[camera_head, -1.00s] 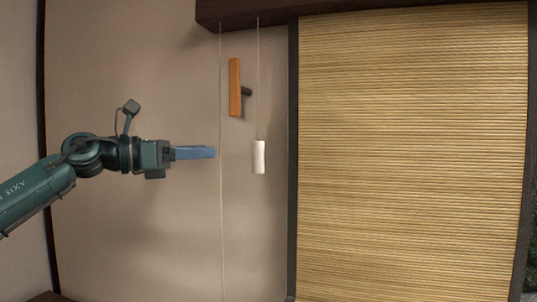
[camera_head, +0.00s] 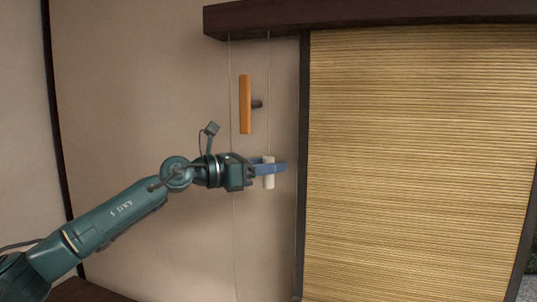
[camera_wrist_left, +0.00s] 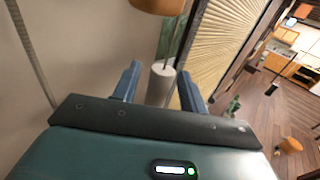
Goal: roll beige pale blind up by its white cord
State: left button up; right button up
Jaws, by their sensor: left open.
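The beige blind (camera_head: 420,160) hangs lowered at the right in the head view, its slats spread out flat. Two thin white cords hang left of it from the dark beam. The right-hand white cord (camera_head: 269,90) ends in a white cylindrical pull (camera_head: 269,182). My left gripper (camera_head: 282,167) is at this pull. In the left wrist view the white pull (camera_wrist_left: 161,84) stands between the two open blue fingers of the gripper (camera_wrist_left: 160,88), with gaps visible on both sides. The head view hides part of the pull behind a finger. My right gripper is not in view.
A dark post (camera_head: 304,130) stands between wall and blind. A dark beam (camera_head: 360,14) runs above.

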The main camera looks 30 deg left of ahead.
pick_arm(q)
jog(key=shift+w+d, duration=0.1)
jog(key=shift+w, duration=0.1)
grip_shut()
dwell(0.4)
